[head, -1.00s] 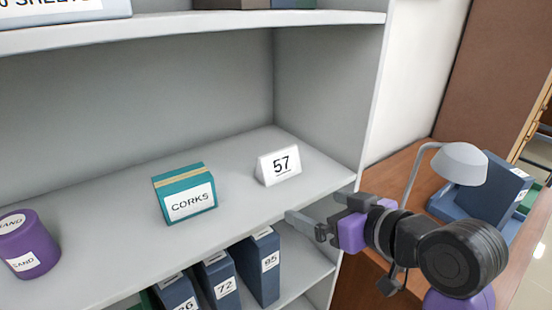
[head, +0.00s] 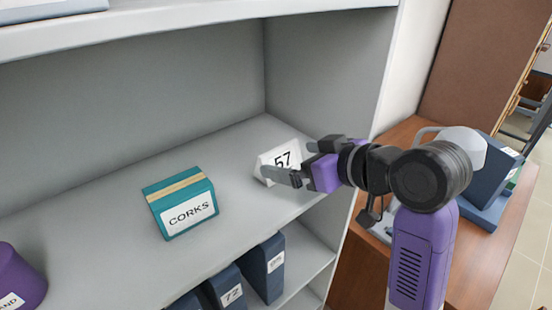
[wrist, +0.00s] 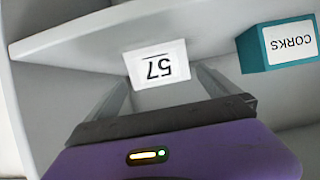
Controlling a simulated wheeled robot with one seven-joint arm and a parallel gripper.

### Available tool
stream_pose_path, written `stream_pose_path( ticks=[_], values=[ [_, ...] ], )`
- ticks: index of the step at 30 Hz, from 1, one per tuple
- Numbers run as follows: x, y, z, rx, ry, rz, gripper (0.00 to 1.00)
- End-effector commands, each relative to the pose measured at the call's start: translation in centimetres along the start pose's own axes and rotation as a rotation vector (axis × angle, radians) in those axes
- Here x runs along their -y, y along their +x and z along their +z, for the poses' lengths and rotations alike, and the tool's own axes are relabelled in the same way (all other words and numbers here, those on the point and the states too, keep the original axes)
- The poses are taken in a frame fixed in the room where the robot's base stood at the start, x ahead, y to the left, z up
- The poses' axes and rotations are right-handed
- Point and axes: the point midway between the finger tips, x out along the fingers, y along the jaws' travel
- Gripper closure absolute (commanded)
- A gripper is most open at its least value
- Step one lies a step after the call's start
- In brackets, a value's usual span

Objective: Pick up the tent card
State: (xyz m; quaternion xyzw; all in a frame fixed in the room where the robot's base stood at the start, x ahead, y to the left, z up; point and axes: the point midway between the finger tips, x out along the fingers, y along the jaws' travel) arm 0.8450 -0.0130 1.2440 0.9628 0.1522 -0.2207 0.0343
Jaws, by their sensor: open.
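The white tent card (head: 278,160) marked 57 stands upright on the middle shelf, near its right end. My gripper (head: 288,160) is open in front of it, and the fingers cover part of the card in the head view. In the wrist view the card (wrist: 157,66) appears upside down, just ahead of and between the two finger tips (wrist: 160,78). No grip on it shows; I cannot tell whether a finger touches it.
A teal box labelled CORKS (head: 180,205) stands to the left on the same shelf (head: 110,215). A purple container (head: 18,275) is farther left. The shelf's side wall (head: 335,90) rises close behind and right of the card.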

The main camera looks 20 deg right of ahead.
Motion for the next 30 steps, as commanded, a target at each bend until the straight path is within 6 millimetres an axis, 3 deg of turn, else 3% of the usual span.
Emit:
stream_pose_path(
  ticks=[12,22,30],
  values=[
    [-0.1,5.1,0.1,0.001,-0.001,-0.002,0.0],
    [-0.1,5.8,0.2,-0.001,-0.001,0.0,0.0],
    [-0.1,5.8,0.1,-0.001,-0.001,0.0,0.49]
  ],
)
